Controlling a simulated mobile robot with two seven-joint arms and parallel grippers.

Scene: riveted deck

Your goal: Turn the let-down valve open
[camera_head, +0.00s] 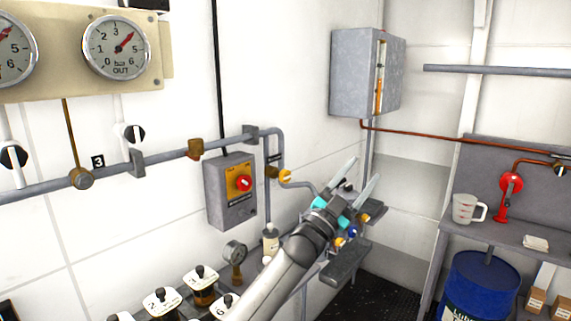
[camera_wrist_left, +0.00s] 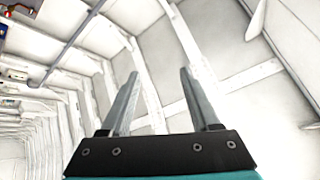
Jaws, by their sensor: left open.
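My left gripper (camera_head: 362,169) reaches in from the bottom of the head view, its two grey fingers spread and pointing up and away. It is open, and nothing is between the fingers in the left wrist view (camera_wrist_left: 159,75). A small yellow valve (camera_head: 285,177) sits on the wall pipe, left of my gripper and apart from it. Black-and-white round knobs, one on the pipe (camera_head: 134,134) and one further left (camera_head: 13,157), are on the wall. I cannot tell which of these is the let-down valve. My right gripper is not in view.
A grey box with a red button (camera_head: 244,184) hangs below the pipe (camera_head: 55,190). Gauges, one marked OUT (camera_head: 117,47), are at upper left. My arm hides part of a small shelf (camera_head: 345,264). A bench with a measuring jug (camera_head: 467,208) is at right.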

